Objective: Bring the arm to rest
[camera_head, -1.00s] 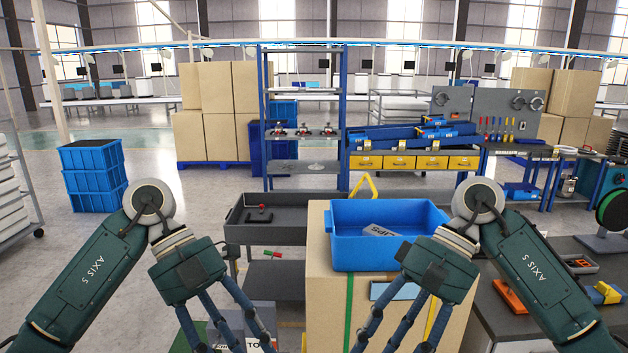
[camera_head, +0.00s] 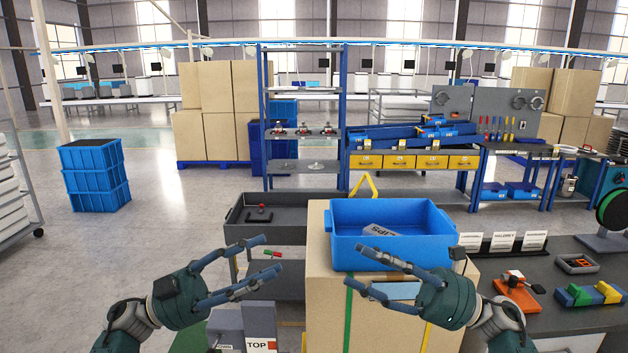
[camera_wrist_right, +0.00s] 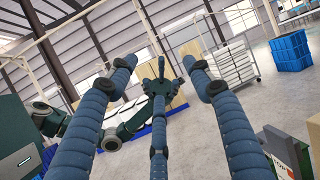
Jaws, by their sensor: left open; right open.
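My left gripper (camera_head: 262,266) is open and empty. It points right, in front of the grey cart. My right gripper (camera_head: 358,272) is open and empty, pointing left, with its fingers in front of the blue bin's lower edge and the cardboard box. I cannot tell whether its fingers touch them. In the right wrist view the right gripper's blue fingers (camera_wrist_right: 160,95) are spread with nothing between them. My left gripper also shows beyond them in that view (camera_wrist_right: 178,80).
A blue bin (camera_head: 390,212) holding a grey labelled item stands on a cardboard box (camera_head: 330,312). A grey cart (camera_head: 280,232) is behind my left gripper. A dark workbench (camera_head: 570,322) with tools and small parts is at right. Stacked blue crates (camera_head: 94,175) stand at left. Open floor lies between.

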